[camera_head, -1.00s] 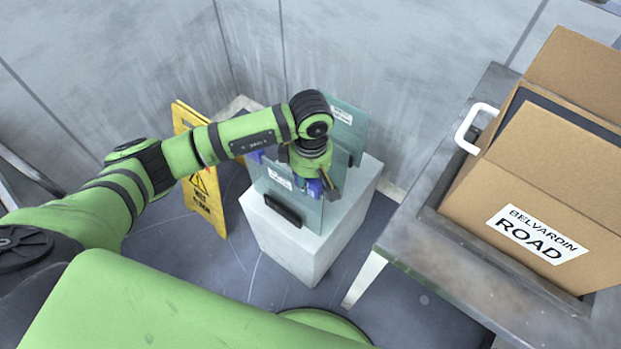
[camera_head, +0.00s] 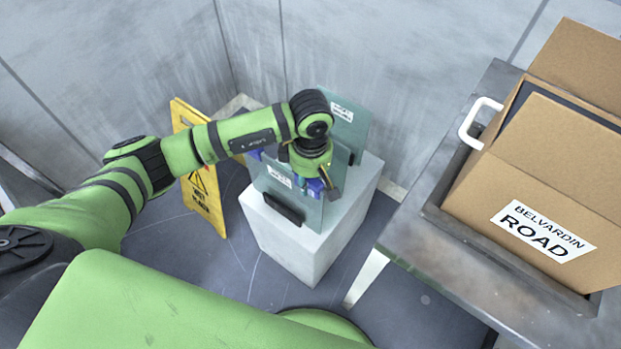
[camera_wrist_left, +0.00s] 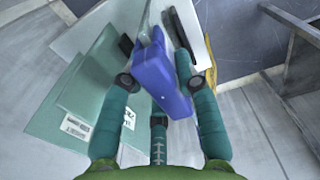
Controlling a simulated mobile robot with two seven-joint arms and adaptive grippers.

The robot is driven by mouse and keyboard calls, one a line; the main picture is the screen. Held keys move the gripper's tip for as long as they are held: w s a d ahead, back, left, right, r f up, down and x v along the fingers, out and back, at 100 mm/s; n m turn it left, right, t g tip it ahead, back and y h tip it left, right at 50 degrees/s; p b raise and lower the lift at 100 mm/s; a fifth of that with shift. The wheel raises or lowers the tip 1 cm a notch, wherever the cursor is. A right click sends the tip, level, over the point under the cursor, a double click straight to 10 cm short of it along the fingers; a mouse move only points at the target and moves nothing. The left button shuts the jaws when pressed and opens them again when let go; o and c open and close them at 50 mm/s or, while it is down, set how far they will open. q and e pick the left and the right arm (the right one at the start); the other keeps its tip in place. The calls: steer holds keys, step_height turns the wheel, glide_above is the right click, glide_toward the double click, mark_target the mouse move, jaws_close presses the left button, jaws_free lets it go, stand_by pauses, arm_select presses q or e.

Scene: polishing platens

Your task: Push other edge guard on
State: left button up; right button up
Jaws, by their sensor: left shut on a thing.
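A pale green glass pane (camera_head: 300,210) with a white label stands upright on a white pedestal (camera_head: 315,262) in the head view. One blue edge guard (camera_head: 256,154) shows at the pane's upper left corner, partly behind my arm. My left gripper (camera_head: 320,188) is over the pane's right side, pointing down, shut on the other blue edge guard (camera_head: 315,187). My right gripper is out of view.
A second labelled pane (camera_head: 343,115) stands behind. A black holder (camera_head: 283,208) is at the front pane's foot. A yellow wet-floor sign (camera_head: 205,195) stands left of the pedestal. A metal cart (camera_head: 440,245) with a cardboard box (camera_head: 520,195) is at the right.

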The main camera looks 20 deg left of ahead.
arm_select(q)
steer(key=shift+f+b, duration=0.3)
steer(key=shift+b, duration=0.15)
stand_by(0.6)
stand_by(0.4)
steer(key=o, duration=1)
step_height(320, 180, up, 12)
steer(key=shift+r, duration=0.1)
stand_by(0.4)
